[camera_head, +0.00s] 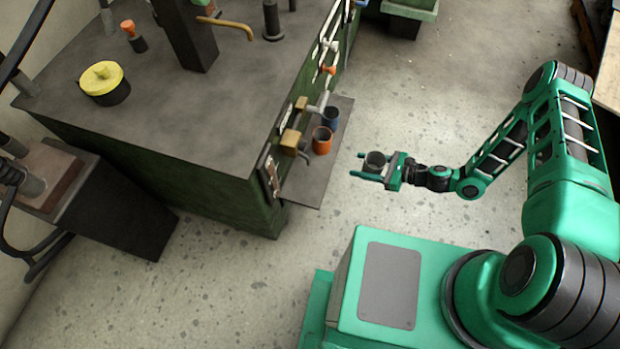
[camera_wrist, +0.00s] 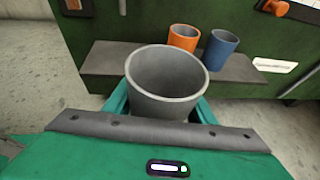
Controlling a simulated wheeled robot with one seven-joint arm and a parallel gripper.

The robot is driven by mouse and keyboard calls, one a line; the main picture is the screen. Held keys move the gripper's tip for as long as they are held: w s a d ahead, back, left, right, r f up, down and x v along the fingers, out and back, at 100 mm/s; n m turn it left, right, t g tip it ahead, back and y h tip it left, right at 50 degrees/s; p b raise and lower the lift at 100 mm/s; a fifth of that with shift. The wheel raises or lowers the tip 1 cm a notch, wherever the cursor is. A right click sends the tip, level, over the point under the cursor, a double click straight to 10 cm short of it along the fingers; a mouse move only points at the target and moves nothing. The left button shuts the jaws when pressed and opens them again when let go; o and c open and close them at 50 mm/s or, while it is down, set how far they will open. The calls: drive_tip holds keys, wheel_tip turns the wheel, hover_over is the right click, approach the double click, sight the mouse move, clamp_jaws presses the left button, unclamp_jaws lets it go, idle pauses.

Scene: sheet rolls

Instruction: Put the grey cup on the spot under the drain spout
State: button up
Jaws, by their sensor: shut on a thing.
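The grey cup (camera_head: 375,161) is upright between the fingers of my gripper (camera_head: 371,168), held over the floor to the right of the machine's shelf. In the wrist view the grey cup (camera_wrist: 167,88) fills the middle, with green fingers (camera_wrist: 120,100) on both sides. My gripper is shut on it. A drain spout (camera_head: 304,156) hangs from the brass valve (camera_head: 290,140) on the machine's side, above the near part of the shelf. The spot under it on the shelf (camera_head: 305,185) shows no cup.
An orange cup (camera_head: 322,140) and a blue cup (camera_head: 330,117) stand on the shelf, farther along than the spout. They also show in the wrist view, orange (camera_wrist: 183,38) and blue (camera_wrist: 221,48). The green machine (camera_head: 200,190) rises behind the shelf. Open floor lies before it.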

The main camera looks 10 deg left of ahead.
drive_tip(key=n+g, duration=0.1)
drive_tip(key=g, duration=0.1)
approach(312, 180)
drive_tip(key=shift+n, duration=0.3)
drive_tip(key=a, duration=0.9)
drive_tip(key=shift+w+f, duration=0.25)
drive_tip(key=shift+w, duration=0.05)
drive_tip(key=a, duration=0.4)
drive_tip(key=shift+w+a, duration=0.2)
drive_tip(key=shift+a, duration=0.15)
drive_tip(key=shift+a+f, duration=0.2)
drive_tip(key=shift+a, duration=0.05)
drive_tip(key=shift+f, duration=0.1)
drive_tip(key=shift+f, duration=0.1)
drive_tip(key=o, duration=1.1)
